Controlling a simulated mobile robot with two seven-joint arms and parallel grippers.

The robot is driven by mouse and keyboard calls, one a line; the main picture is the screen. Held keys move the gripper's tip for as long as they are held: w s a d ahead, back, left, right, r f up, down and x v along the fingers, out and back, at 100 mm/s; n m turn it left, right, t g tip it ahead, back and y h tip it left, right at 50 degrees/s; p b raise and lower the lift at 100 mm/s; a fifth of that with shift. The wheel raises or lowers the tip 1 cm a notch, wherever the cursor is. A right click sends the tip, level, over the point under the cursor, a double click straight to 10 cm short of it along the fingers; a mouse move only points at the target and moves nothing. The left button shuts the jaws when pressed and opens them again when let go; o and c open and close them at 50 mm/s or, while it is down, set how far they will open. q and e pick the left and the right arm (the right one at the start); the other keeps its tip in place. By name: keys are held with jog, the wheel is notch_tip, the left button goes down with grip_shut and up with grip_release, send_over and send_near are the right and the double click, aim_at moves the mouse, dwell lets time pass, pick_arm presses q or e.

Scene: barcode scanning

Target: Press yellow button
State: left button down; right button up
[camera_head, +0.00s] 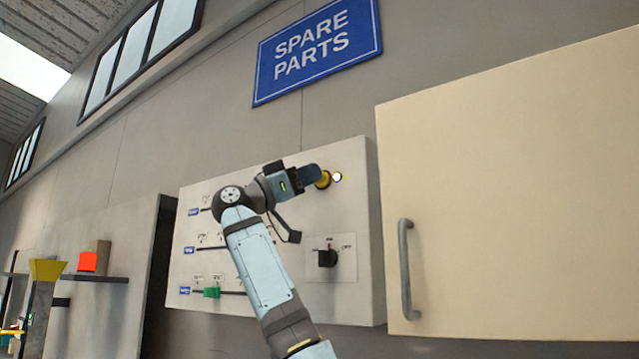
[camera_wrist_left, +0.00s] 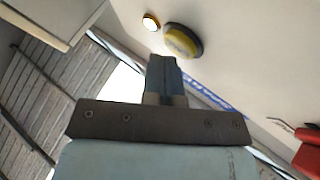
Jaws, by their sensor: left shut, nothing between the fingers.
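The yellow button (camera_head: 324,180) sticks out from the upper right of a pale control panel (camera_head: 345,205). A small lit round lamp (camera_head: 337,177) is just right of it. My left gripper (camera_head: 312,174) is shut and empty, with its fingertips right by the button and partly covering it in the head view. In the left wrist view the yellow button (camera_wrist_left: 183,41) has a dark rim, and the lamp (camera_wrist_left: 151,22) glows beside it. The shut fingertips (camera_wrist_left: 162,60) lie just below the button there; I cannot tell if they touch it. My right gripper is not in view.
A black rotary knob (camera_head: 327,257) sits below the button. Slider tracks, one with a green handle (camera_head: 212,292), lie on the panel's left. A cream cabinet (camera_head: 510,200) with a grey handle (camera_head: 405,270) stands at right. A red part (camera_wrist_left: 308,155) shows in the wrist view.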

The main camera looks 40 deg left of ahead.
pick_arm(q)
jog(key=shift+s, duration=0.1)
jog(key=shift+s, duration=0.1)
jog(key=s+b, duration=0.1)
jog(key=s, duration=0.1)
jog(key=s+b, duration=0.1)
jog(key=s, duration=0.1)
jog(key=s+b, duration=0.1)
jog(key=s, duration=0.1)
jog(key=shift+d, duration=0.35)
jog(key=shift+w, duration=0.1)
dwell(0.4)
